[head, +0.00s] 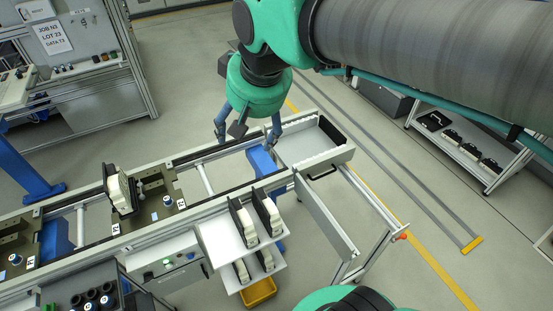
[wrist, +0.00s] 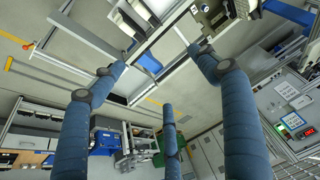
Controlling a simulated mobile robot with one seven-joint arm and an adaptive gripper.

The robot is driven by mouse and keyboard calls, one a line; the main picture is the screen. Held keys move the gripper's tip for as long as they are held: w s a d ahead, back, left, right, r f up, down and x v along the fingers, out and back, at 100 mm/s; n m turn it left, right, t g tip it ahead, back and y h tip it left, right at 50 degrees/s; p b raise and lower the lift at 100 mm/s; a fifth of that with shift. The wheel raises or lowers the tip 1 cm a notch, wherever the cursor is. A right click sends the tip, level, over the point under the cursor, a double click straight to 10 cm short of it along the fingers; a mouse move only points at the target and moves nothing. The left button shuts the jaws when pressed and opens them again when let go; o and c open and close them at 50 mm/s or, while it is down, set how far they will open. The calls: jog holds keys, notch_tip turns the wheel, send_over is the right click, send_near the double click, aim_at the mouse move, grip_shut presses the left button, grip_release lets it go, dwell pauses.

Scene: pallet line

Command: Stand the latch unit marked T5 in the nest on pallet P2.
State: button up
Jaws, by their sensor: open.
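My gripper (head: 245,134) hangs open and empty above the line's rails; its blue fingers are spread in the wrist view (wrist: 168,85). A pallet (head: 158,215) on the line carries a cream-and-black latch unit (head: 119,189) standing at its left side. A second pallet (head: 14,243) is cut off at the left edge. The pallet labels are too small to read, so I cannot tell which is P2. Several latch units, including a front one (head: 242,223), stand on a two-level white shelf (head: 218,242). No T5 mark is legible. The nest is not clearly distinguishable.
A shallow open tray (head: 310,145) sits at the line's right end, with a side frame (head: 325,215) below it. A yellow bin (head: 259,292) is under the shelf. A dark button panel (head: 95,290) is at lower left. A cart (head: 470,150) with dark parts stands right. Open floor lies between.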

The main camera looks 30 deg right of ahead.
jog(key=s+d+f, duration=0.1)
jog(key=s+f, duration=0.1)
jog(key=s, duration=0.3)
jog(key=s+d+f+t, duration=0.1)
jog(key=s+d+f, duration=0.1)
jog(key=s, duration=0.4)
jog(key=shift+d+f, duration=0.25)
jog(key=shift+f, duration=0.6)
jog(key=shift+s+f, duration=0.1)
notch_tip(320, 180, down, 18)
jog(key=b, duration=1.7)
jog(key=shift+r+b, duration=0.2)
jog(key=shift+b, duration=0.2)
